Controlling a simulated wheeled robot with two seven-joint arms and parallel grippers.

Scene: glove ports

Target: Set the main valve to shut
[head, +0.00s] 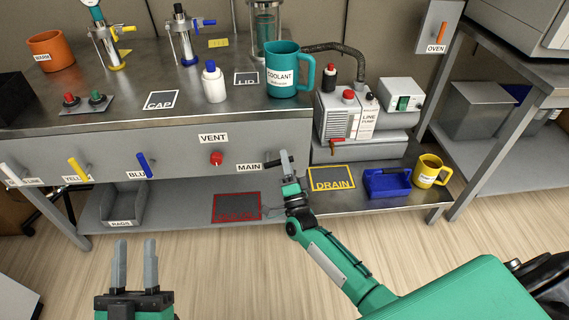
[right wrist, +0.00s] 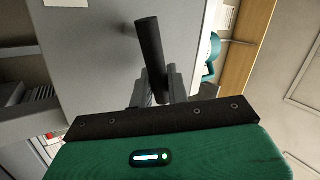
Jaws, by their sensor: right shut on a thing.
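The main valve's black handle (head: 271,164) is on the front panel beside the MAIN label (head: 248,167). In the head view its visible end points left, roughly level, and the rest is hidden by my right gripper (head: 288,165). In the right wrist view the dark handle (right wrist: 150,50) runs down between the fingers of my right gripper (right wrist: 157,85), which is shut on it. My left gripper (head: 135,265) is low at the left front, its two fingers apart and empty, away from the panel.
A red VENT knob (head: 216,158) and yellow (head: 79,168) and blue (head: 147,165) handles are left on the same panel. A teal coolant jug (head: 283,72) stands on the bench above. A low shelf to the right holds a blue tray (head: 387,184) and a yellow mug (head: 431,171).

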